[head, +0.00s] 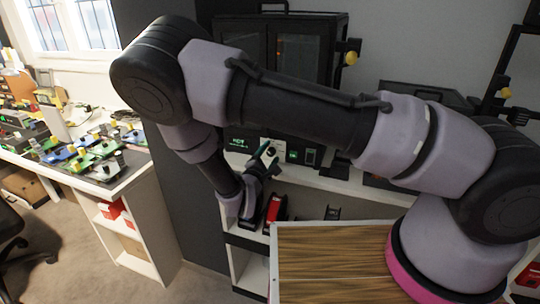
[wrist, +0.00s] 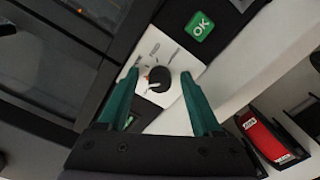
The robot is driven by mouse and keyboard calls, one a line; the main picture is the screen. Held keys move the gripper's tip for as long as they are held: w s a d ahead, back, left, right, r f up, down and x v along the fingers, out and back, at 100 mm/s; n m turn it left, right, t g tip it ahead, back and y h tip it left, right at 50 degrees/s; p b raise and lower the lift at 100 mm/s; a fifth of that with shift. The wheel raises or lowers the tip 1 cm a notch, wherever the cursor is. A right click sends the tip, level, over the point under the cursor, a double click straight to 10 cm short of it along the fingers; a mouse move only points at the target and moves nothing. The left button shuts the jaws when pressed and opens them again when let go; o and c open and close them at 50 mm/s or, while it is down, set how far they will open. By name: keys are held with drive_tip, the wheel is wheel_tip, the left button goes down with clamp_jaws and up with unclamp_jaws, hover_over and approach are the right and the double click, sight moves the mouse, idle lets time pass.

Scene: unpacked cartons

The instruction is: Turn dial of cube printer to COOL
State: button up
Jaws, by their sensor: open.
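The cube printer (head: 285,50) is a dark cabinet on a white shelf, partly hidden behind my arm. In the wrist view its dial (wrist: 160,78) is a round black knob on a white panel (wrist: 178,58). A pale mark on the knob points to the lower left. Small marks surround it, one orange, but the print is too small to read. My gripper (wrist: 160,75) is open, its green fingers on either side of the knob, with gaps showing. Whether they reach its depth I cannot tell. In the head view my gripper (head: 266,152) is in front of the control panel.
A green display (head: 238,143) glows left of my gripper. A red item (wrist: 263,136) sits on the shelf below. A table with many small parts (head: 90,150) stands at left.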

clamp_jaws()
drive_tip(key=shift+n, duration=0.3)
drive_tip(key=n, duration=0.4)
drive_tip(key=shift+r+n, duration=0.1)
drive_tip(key=shift+n, duration=2)
unclamp_jaws()
